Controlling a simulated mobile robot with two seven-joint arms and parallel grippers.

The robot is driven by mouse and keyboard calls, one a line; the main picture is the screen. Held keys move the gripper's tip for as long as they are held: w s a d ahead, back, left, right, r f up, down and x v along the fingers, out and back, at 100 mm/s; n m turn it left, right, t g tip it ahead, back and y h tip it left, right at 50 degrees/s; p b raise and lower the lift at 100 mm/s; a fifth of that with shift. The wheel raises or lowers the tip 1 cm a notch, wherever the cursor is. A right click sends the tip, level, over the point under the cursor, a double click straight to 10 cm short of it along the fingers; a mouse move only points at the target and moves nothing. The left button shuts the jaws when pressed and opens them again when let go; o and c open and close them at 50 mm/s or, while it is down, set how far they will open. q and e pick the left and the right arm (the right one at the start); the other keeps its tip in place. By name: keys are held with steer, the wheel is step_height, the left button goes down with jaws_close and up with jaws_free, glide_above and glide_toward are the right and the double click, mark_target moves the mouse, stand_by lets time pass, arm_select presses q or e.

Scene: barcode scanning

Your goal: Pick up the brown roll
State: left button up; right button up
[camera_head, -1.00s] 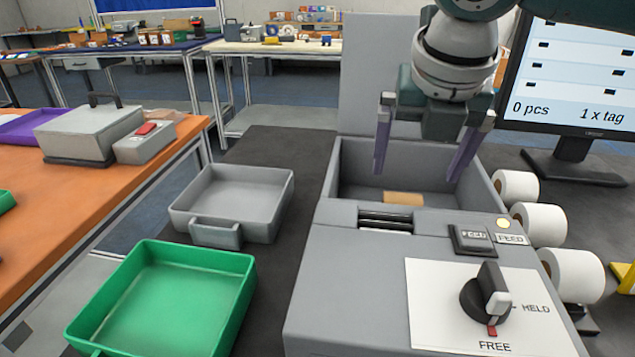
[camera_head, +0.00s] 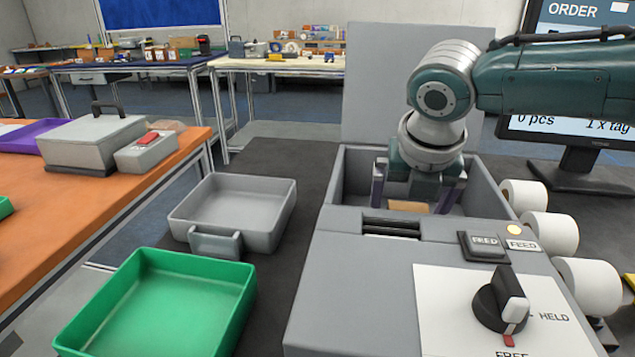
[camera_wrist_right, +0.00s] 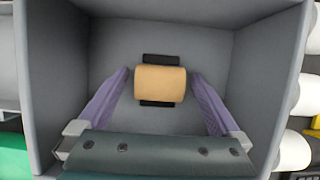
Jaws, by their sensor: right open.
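The brown roll (camera_head: 408,207) lies on the floor of the grey box (camera_head: 480,188), behind the box's front panel. In the right wrist view the whole brown roll (camera_wrist_right: 161,84) shows, lying sideways across a dark slot or holder. My right gripper (camera_head: 418,195) is down inside the box, pointing downward. In the right wrist view its two purple fingers (camera_wrist_right: 161,85) are open, one on each side of the roll, with a gap at each side. In the head view the gripper hides part of the roll. My left gripper is not in view.
The box walls stand close around my right gripper. White rolls (camera_head: 548,234) stand along the right side. In front are the FEED button (camera_head: 484,243) and a HELD/FREE knob (camera_head: 504,300). A grey tray (camera_head: 275,215) and a green tray (camera_head: 165,258) lie to the left.

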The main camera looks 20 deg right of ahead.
steer(key=c, duration=1.3)
steer(key=shift+r, duration=0.1)
steer(key=shift+c, duration=0.2)
